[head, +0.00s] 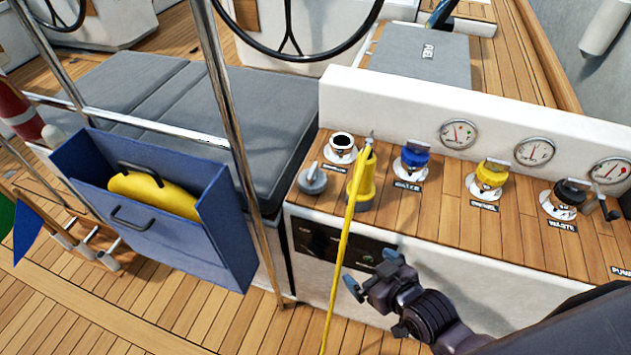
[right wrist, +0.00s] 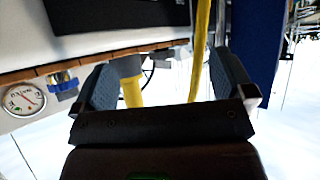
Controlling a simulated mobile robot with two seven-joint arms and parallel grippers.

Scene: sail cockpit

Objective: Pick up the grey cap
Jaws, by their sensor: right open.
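The grey cap (head: 312,179) sits on the wooden top of the console, at its left end, beside the yellow plug (head: 362,178). Behind it is an open filler with a white ring and a dark hole (head: 342,146). My right gripper (head: 371,272) is open and empty in front of the console's white face, below and to the right of the cap. In the right wrist view its two fingers (right wrist: 168,88) are spread wide. I cannot make out the grey cap there. My left gripper is not in view.
A yellow cable (head: 341,255) hangs from the plug past the console's front, left of my right gripper; it also shows in the wrist view (right wrist: 201,50). Blue (head: 414,158), yellow (head: 490,176) and black (head: 567,196) caps stand rightward. A steel post (head: 232,130) and blue bin (head: 165,240) are left.

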